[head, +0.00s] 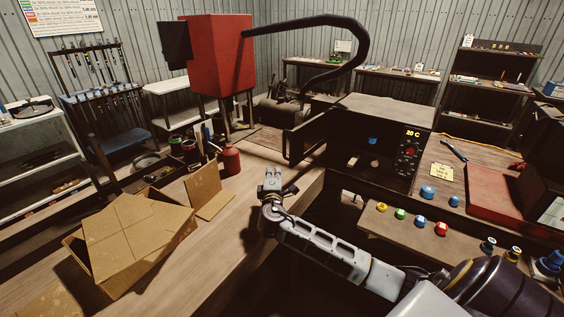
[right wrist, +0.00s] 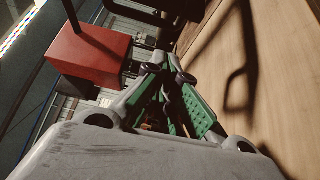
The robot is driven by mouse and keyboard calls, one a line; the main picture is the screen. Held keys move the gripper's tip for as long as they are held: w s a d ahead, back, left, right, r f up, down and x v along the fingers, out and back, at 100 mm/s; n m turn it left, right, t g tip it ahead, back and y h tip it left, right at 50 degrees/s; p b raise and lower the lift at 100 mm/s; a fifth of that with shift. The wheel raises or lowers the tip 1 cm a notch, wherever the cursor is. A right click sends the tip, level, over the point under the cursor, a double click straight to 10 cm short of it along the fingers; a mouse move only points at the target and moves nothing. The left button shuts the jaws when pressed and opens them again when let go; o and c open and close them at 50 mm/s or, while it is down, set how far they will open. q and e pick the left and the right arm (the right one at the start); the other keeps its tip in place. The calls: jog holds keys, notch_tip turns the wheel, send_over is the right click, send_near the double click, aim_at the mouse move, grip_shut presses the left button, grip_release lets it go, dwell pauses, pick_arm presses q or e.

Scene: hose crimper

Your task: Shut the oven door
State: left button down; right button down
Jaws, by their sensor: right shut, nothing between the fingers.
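The oven (head: 381,104) is a dark box on the bench with a "20 C" display on its right front. Its dark door (head: 308,133) stands open, swung out to the left, with a handle along its outer side. A small blue piece (head: 372,140) shows inside the oven. My right gripper (head: 272,172) is shut and empty. It is over the wooden bench, in front and to the left of the door, apart from it. In the right wrist view its green-padded fingers (right wrist: 163,66) come together at the tips. My left gripper is out of view.
An open cardboard box (head: 133,232) lies on the bench at left. A red bottle (head: 231,159) and small cans stand behind the gripper. A red machine (head: 220,55) with a curved black hose (head: 362,38) stands behind. Coloured fittings (head: 428,192) lie at right.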

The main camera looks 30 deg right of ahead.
jog(key=w+d+p, duration=0.3)
jog(key=w+d, duration=0.1)
jog(key=d, duration=0.2)
jog(key=shift+w+d+p, duration=0.3)
jog(key=shift+w+d, duration=0.05)
jog(key=shift+d, duration=0.05)
dwell(1.2)
jog(key=shift+s+d+f, duration=0.1)
jog(key=shift+s, duration=0.05)
dwell(0.5)
